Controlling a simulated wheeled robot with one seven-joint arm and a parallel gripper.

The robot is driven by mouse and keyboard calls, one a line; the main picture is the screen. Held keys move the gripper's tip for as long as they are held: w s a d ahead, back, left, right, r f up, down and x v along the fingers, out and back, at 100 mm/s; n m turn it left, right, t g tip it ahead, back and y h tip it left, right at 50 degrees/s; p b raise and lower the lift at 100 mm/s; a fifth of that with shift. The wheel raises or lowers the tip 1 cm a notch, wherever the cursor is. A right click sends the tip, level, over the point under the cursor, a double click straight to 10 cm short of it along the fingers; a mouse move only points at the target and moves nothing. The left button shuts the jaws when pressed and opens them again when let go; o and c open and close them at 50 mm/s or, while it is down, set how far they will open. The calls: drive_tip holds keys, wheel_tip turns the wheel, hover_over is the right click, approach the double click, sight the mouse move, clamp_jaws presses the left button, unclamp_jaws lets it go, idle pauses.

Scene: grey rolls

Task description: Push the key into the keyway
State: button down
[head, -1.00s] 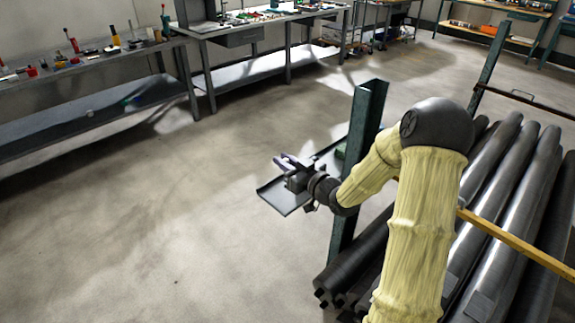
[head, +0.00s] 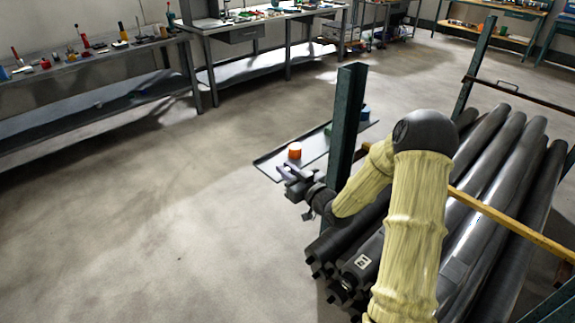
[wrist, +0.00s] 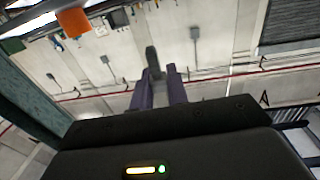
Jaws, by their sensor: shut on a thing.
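My gripper (head: 287,172) is beside the green post, near the front edge of the shelf tray in the head view. In the wrist view its two purple fingers (wrist: 158,90) are shut on a dark, narrow piece with a rounded end, which looks like the key (wrist: 152,58). It sticks out beyond the fingertips. In the head view the key is too small to make out. The dark grey rolls (head: 485,210) lie stacked to the right of the gripper. One roll end carries a white label (head: 362,261). I cannot make out a keyway in either view.
A green post (head: 346,115) and a yellow bar (head: 510,233) stand close to my arm. The floor at left is clear.

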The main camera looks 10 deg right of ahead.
drive_tip(key=s+f+m+h, duration=0.2)
drive_tip(key=f+h, duration=0.2)
drive_tip(key=f, duration=0.7)
drive_tip(key=s+f+m+t+h, duration=0.1)
drive_tip(key=s+f+m+h, duration=0.2)
drive_tip(key=f, duration=0.9)
drive_tip(key=shift+s+f+t+h, duration=0.2)
drive_tip(key=shift+t+h, duration=0.1)
drive_tip(key=shift+h, duration=0.2)
